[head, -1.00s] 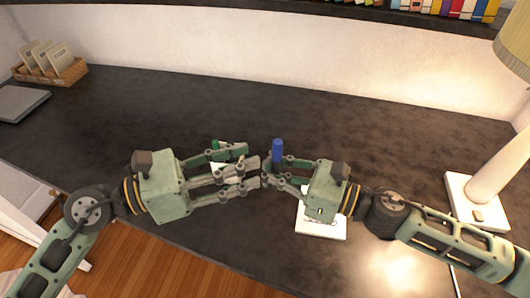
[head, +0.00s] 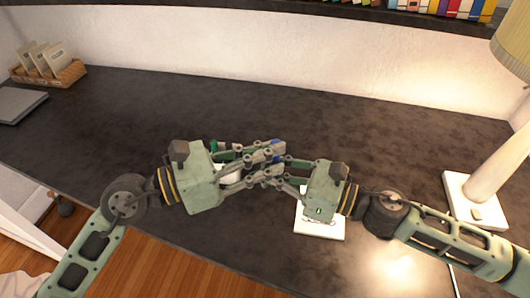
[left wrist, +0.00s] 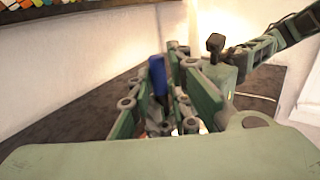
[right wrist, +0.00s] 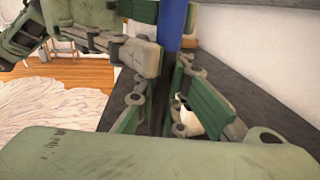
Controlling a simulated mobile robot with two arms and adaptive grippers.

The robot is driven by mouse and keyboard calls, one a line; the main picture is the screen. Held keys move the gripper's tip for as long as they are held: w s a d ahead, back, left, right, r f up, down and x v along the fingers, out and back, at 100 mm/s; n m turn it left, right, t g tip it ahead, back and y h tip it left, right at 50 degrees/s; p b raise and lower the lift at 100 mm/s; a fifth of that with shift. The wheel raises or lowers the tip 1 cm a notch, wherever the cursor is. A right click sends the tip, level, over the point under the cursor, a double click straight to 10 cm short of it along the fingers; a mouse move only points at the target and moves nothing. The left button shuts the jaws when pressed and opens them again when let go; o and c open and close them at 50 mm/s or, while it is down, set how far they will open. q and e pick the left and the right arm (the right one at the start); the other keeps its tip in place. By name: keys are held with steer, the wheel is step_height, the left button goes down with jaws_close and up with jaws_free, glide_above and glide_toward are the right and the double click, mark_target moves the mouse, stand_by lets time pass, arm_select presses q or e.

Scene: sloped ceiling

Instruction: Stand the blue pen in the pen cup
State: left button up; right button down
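The blue pen (head: 278,144) stands roughly upright in my right gripper (head: 284,172), its blue end up. In the right wrist view the pen (right wrist: 171,25) rises between the fingers, with a dark lower part. My left gripper (head: 276,163) reaches in from the left, its fingers apart on either side of the pen; the pen also shows between them in the left wrist view (left wrist: 157,78). Whether they touch it I cannot tell. I cannot make out the pen cup.
A white pad (head: 320,227) lies under my right gripper on the dark desk (head: 380,140). A lamp (head: 475,200) stands at the right. A basket (head: 70,74) and a grey slab (head: 18,103) are at the far left. The desk's back middle is clear.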

steer(key=c, duration=1.8)
jaws_free()
steer(key=shift+o, duration=0.2)
